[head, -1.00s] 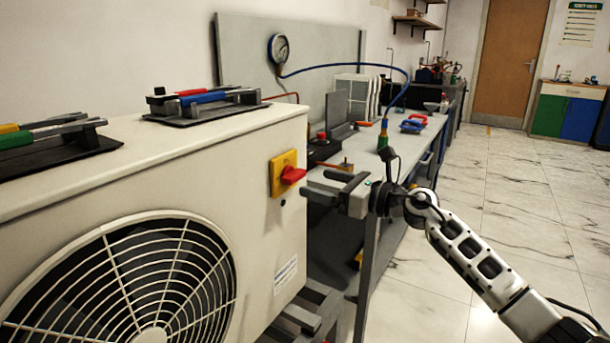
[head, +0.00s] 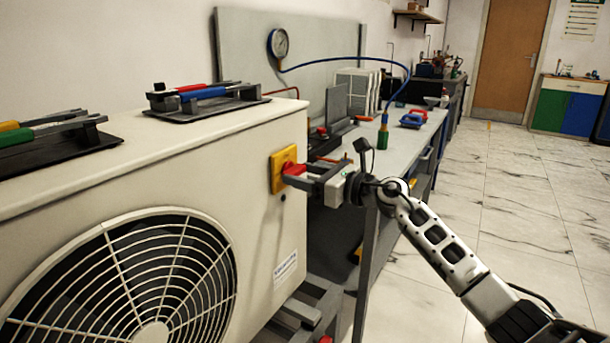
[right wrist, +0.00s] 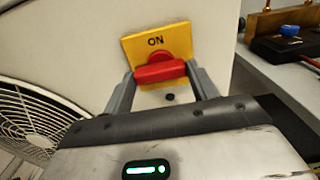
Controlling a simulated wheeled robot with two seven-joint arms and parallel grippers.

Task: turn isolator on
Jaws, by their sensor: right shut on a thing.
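The isolator is a yellow plate (head: 279,173) with a red knob (head: 291,168) on the side of the cream outdoor unit (head: 150,150). In the right wrist view the plate (right wrist: 175,40) reads "ON" above the red knob (right wrist: 160,72), whose bar lies across the picture. My right gripper (head: 306,176) is at the isolator, its two fingers on either side of the knob's bar, shut on it. In the right wrist view the fingers (right wrist: 162,84) reach the two ends of the bar. My left gripper is not in view.
Tool racks with coloured handles (head: 205,97) lie on the unit's top. A grey bench (head: 385,140) stands behind my right gripper, with a gauge (head: 278,43), a blue hose and small equipment. The tiled floor (head: 500,200) at the right is clear.

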